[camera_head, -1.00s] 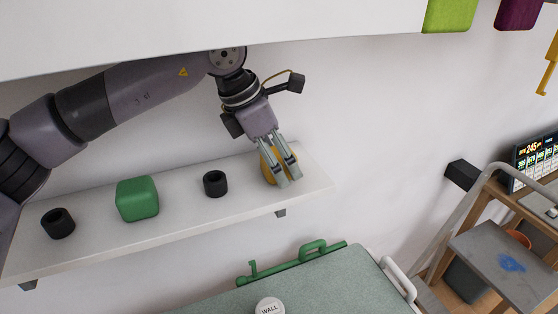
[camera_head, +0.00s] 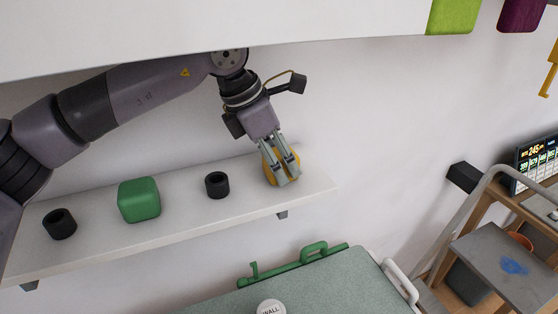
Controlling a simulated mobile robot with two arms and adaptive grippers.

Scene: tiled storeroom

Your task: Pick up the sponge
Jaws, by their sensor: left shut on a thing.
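The sponge, a yellow-orange block (camera_head: 268,173), is at the right end of the white wall shelf. It is mostly hidden behind the fingers of my left gripper (camera_head: 283,178). The left gripper points down at the shelf and is shut on the yellow block. I cannot tell whether the block touches the shelf. My right gripper is not in view.
On the white shelf (camera_head: 180,226) stand a green rounded block (camera_head: 139,200) and two black cups, one (camera_head: 217,185) close to the left gripper and one (camera_head: 59,224) far left. Below is a green-topped surface (camera_head: 330,282) with green handles. A stepladder (camera_head: 490,255) stands at right.

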